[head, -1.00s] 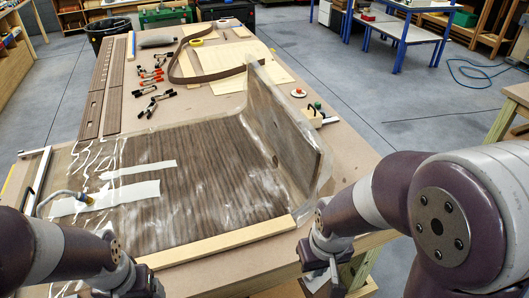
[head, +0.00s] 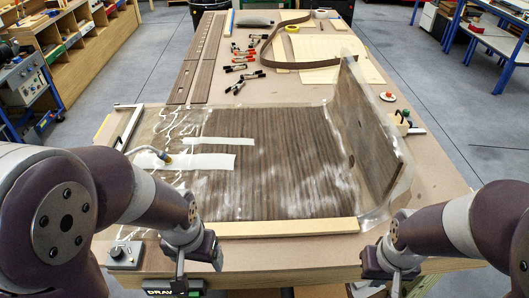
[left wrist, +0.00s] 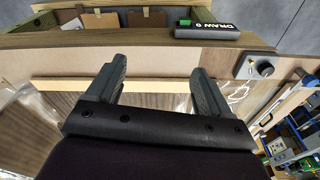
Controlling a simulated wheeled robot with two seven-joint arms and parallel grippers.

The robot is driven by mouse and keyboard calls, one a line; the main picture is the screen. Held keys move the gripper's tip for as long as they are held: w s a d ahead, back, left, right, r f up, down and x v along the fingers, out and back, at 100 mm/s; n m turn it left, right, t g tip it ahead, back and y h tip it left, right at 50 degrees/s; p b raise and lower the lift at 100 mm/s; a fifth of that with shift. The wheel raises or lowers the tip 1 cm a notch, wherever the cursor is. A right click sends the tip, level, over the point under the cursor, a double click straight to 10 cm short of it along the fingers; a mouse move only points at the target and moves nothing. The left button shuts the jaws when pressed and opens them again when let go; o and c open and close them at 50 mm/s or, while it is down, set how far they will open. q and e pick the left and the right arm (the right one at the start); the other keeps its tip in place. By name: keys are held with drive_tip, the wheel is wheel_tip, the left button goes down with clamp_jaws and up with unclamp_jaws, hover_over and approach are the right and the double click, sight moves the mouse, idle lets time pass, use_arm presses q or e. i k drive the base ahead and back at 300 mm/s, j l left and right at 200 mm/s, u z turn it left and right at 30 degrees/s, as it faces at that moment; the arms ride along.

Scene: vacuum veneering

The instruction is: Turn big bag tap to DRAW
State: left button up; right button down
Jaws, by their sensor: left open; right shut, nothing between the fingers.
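The big clear bag (head: 378,214) lies on the table over a dark wood panel with an upright end. A dark block marked DRAW (head: 160,291) is at the front edge, also in the left wrist view (left wrist: 207,30). My left gripper (left wrist: 158,72) is open and empty, right of the knob box in the head view. My right gripper (head: 393,284) is shut and empty at the front right.
A pale wood strip (head: 270,228) runs along the bag's front. Several clamps (head: 240,67) and a curved brown strip (head: 268,50) lie at the back. A workbench (head: 40,90) stands at the left. The front strip of table is mostly clear.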

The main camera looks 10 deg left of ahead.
sight(117, 252)
drive_tip(key=u, duration=1.7)
drive_tip(key=i+j+z, duration=0.1)
drive_tip(key=z, duration=0.3)
drive_tip(key=j+z, duration=0.15)
drive_tip(key=z, duration=0.3)
drive_tip(key=i+j+z, duration=0.1)
drive_tip(key=z, duration=0.3)
drive_tip(key=j, duration=0.1)
